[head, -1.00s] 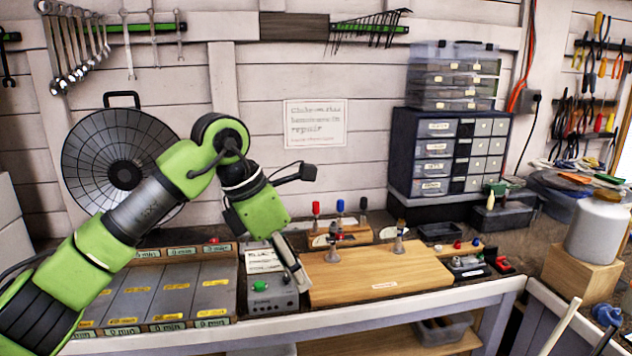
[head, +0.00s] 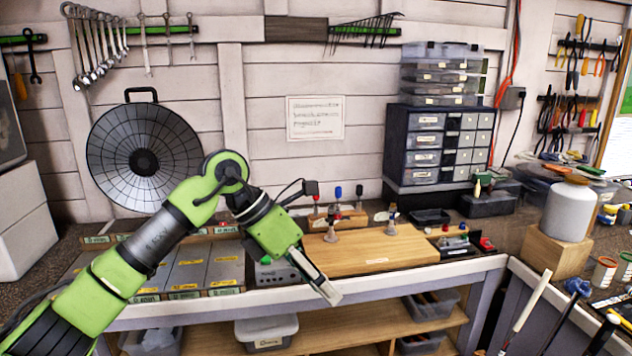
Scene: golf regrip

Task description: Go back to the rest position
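My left gripper (head: 331,294) hangs at the end of the green arm, pointing down and to the right, in front of the bench's front edge. Nothing shows in its fingers, but their gap cannot be made out from this angle. My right gripper is out of view. Several golf clubs or shafts (head: 526,312) stand at the lower right, with dark grips at their upper ends on some. A wooden board (head: 365,252) lies on the bench behind the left gripper, with a small clamp (head: 391,222) on it.
A grey control box (head: 278,274) and a divided tray (head: 211,268) sit on the bench partly behind my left arm. A drawer cabinet (head: 425,142) stands at the back. A white canister (head: 570,210) stands on a wooden block at right.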

